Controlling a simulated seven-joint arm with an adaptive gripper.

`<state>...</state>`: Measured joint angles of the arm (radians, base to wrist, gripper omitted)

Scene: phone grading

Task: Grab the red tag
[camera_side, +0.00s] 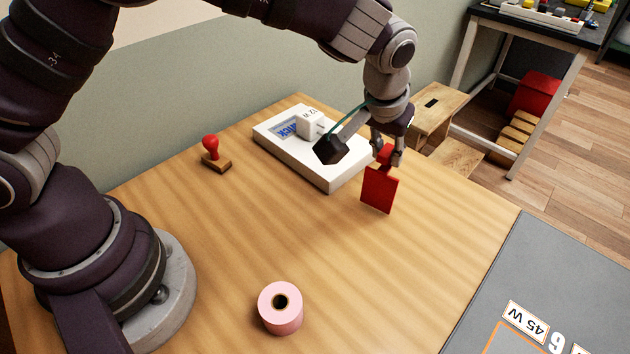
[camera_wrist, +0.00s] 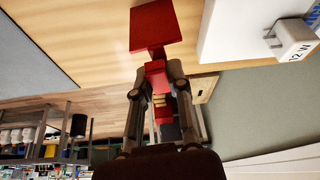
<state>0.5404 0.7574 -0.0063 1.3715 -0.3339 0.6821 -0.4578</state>
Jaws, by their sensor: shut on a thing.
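The red tag (camera_side: 379,190) is a flat red plate with a narrower red grip piece on top. My gripper (camera_side: 387,158) is shut on that narrow upper part, and the plate hangs below the fingers, close to the wooden table. I cannot tell whether its lower edge touches the table. In the wrist view the tag (camera_wrist: 153,28) extends beyond the fingertips, and both fingers of my gripper (camera_wrist: 158,75) press on its narrow part from either side.
A white box (camera_side: 330,172) with a white 12 W charger (camera_side: 309,124) on it lies just behind. A red-knobbed stamp (camera_side: 213,152) stands at left, a pink roll (camera_side: 280,308) in front. A grey mat (camera_side: 545,270) with labels lies at right. The table's middle is clear.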

